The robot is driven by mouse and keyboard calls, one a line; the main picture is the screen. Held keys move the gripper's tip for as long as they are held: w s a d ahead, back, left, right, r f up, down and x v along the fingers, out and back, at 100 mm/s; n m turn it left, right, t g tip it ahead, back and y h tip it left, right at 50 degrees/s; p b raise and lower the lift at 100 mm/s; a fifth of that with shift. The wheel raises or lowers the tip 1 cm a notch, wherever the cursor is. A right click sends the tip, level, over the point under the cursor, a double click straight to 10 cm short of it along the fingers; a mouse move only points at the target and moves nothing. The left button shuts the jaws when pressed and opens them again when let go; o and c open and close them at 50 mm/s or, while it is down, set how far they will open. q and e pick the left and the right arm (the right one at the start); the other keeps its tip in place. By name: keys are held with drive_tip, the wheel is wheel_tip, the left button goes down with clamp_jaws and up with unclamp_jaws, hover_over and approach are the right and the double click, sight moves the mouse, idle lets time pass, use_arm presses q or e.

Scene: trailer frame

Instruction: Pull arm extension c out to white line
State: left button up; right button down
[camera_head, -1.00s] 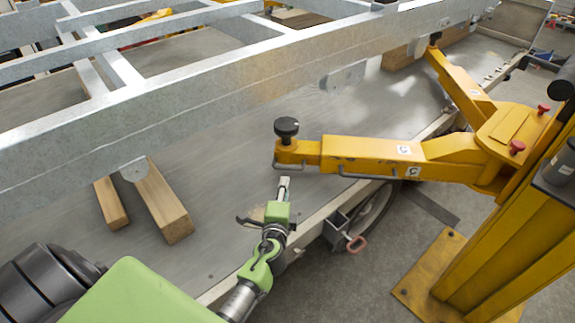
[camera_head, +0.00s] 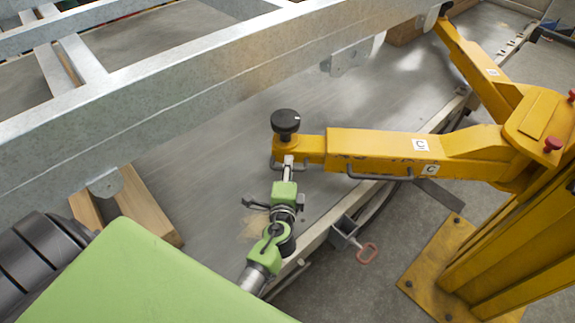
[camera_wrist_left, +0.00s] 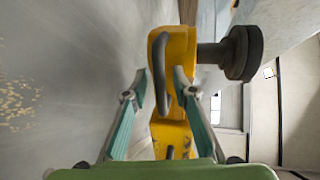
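The yellow lift arm marked C (camera_head: 390,148) reaches left from the yellow post. Its narrower extension (camera_head: 312,150) sticks out of the sleeve and carries a black round pad (camera_head: 286,122) at its end. My left gripper (camera_head: 288,165) is at the extension's end, by its dark handle. In the left wrist view the fingers (camera_wrist_left: 160,73) are apart. The dark handle (camera_wrist_left: 159,60) and the yellow extension (camera_wrist_left: 182,52) show between or just beyond the tips; contact is unclear. I cannot make out a white line on the extension. My right gripper is not in view.
A galvanised trailer frame (camera_head: 200,75) runs above the grey platform (camera_head: 225,165). Wooden blocks (camera_head: 145,205) lie at left. A second yellow arm (camera_head: 475,70) reaches to the frame at upper right. A pinkish-red handle (camera_head: 368,253) hangs below the platform edge.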

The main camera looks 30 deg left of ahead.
use_arm(q)
drive_tip(key=shift+c, duration=1.2)
clamp_jaws()
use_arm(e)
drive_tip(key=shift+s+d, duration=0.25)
use_arm(q)
drive_tip(key=shift+s+a, duration=0.1)
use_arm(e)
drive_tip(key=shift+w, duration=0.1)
use_arm(q)
drive_tip(key=shift+s+a, duration=0.1)
drive_tip(key=shift+a, duration=0.15)
drive_tip(key=s+a, duration=0.4)
drive_tip(key=a, duration=0.4)
drive_tip(key=s+a, duration=0.3)
drive_tip(key=a, duration=0.6)
drive_tip(key=shift+s+a, duration=0.3)
drive_tip(key=shift+s, duration=0.1)
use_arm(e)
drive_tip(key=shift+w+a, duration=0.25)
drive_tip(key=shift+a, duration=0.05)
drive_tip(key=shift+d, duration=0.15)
